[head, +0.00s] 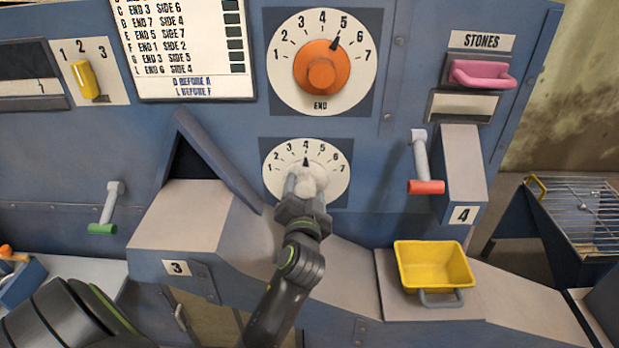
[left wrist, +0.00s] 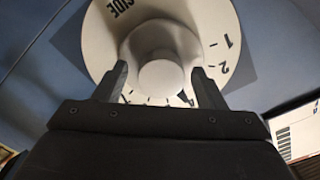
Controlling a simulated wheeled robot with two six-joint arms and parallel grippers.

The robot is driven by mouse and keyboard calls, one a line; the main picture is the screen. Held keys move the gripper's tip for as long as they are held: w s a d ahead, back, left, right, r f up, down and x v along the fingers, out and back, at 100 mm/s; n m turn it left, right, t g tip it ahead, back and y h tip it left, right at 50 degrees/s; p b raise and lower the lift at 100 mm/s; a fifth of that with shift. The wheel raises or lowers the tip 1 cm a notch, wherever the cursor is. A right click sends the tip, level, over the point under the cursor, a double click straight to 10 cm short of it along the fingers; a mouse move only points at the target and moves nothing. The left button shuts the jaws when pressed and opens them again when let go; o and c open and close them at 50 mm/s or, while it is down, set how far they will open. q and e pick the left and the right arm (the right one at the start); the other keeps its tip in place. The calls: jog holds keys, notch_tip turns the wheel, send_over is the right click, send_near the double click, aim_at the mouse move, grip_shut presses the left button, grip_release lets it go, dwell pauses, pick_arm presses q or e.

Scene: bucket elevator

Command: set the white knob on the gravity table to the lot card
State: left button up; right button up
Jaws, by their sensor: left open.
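The white knob (head: 313,174) sits on a round white dial (head: 336,180) numbered 1 to 7. Its black pointer stands at about 4. In the left wrist view the knob (left wrist: 163,77) is in front of the dial, which bears the word SIDE. My left gripper (head: 306,184) is open, its fingers (left wrist: 161,84) on either side of the knob; I cannot tell whether they touch it. The lot card (head: 185,40) hangs at upper left with lines of END and SIDE numbers; its top is cut off. My right gripper is out of view.
An orange knob (head: 322,67) on the END dial above points near 5. A yellow lever (head: 83,80), a green-tipped handle (head: 104,226) and a red-tipped handle (head: 425,186) stick out. A yellow bin (head: 433,264) stands at right. A slanted grey bar (head: 218,160) is left of the dial.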

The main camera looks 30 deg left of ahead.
pick_arm(q)
jog(key=shift+w+a, duration=0.2)
jog(key=shift+w, duration=0.1)
jog(key=shift+s+d+r, duration=0.15)
jog(key=shift+s+d, duration=0.05)
jog(key=shift+s, duration=0.1)
jog(key=shift+c, duration=2.3)
jog(key=c, duration=0.5)
jog(key=shift+f+n+b, duration=0.25)
jog(key=shift+n+b, duration=0.95)
jog(key=shift+b, duration=0.05)
jog(key=n, duration=0.1)
jog(key=n+b, duration=0.1)
jog(key=shift+r+n, duration=0.2)
jog(key=shift+n, duration=0.1)
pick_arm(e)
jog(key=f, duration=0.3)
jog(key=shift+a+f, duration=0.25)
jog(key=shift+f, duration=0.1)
